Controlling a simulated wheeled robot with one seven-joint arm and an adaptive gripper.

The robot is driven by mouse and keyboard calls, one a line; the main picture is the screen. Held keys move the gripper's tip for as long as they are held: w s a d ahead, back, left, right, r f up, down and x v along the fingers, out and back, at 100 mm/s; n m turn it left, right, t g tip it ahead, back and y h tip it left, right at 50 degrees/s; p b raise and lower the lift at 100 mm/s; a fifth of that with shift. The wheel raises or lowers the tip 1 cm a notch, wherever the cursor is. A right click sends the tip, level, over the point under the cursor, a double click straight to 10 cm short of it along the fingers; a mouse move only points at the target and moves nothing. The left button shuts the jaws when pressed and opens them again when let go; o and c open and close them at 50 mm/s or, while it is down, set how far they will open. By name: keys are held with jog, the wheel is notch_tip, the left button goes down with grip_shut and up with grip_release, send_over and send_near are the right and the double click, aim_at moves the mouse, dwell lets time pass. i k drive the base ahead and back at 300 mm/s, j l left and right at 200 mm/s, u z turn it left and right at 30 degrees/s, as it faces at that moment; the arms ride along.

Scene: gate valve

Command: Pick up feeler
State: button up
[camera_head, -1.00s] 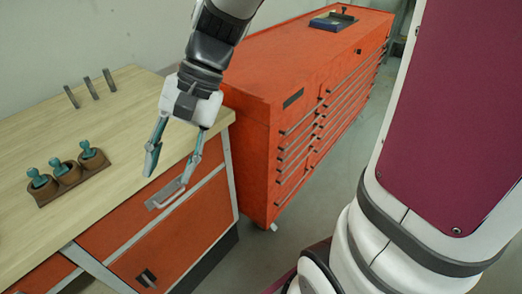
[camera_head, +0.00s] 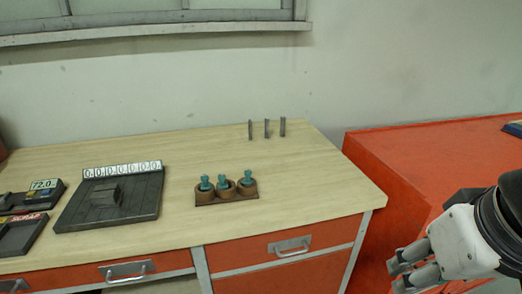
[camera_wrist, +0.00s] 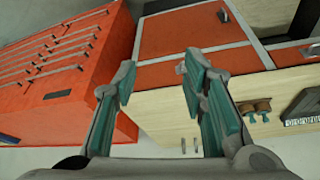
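No object is labelled as the feeler, and I cannot tell which one it is. Three thin grey upright strips (camera_head: 267,129) stand in a row at the back right of the wooden workbench (camera_head: 300,190); two of them show in the wrist view (camera_wrist: 189,146). In front of them, three teal-knobbed pieces (camera_head: 222,183) sit in a brown holder (camera_head: 226,199). My gripper (camera_head: 400,268) is at the lower right of the head view, beyond the bench's right end. In the wrist view its teal-padded fingers (camera_wrist: 158,80) are apart, with nothing between them.
A black plate with a block and number display (camera_head: 115,195) lies on the left of the bench, beside small trays (camera_head: 20,230). An orange drawer cabinet (camera_head: 420,165) stands to the right. The bench front has drawers with handles (camera_head: 290,247). The bench's right part is mostly clear.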

aim_at(206, 186)
jog(key=i+j, duration=0.2)
jog(key=j, duration=0.2)
jog(key=i+j+u, duration=0.1)
jog(key=j, duration=0.25)
jog(key=i+j, duration=0.5)
jog(key=j, duration=0.25)
jog(key=u, duration=0.05)
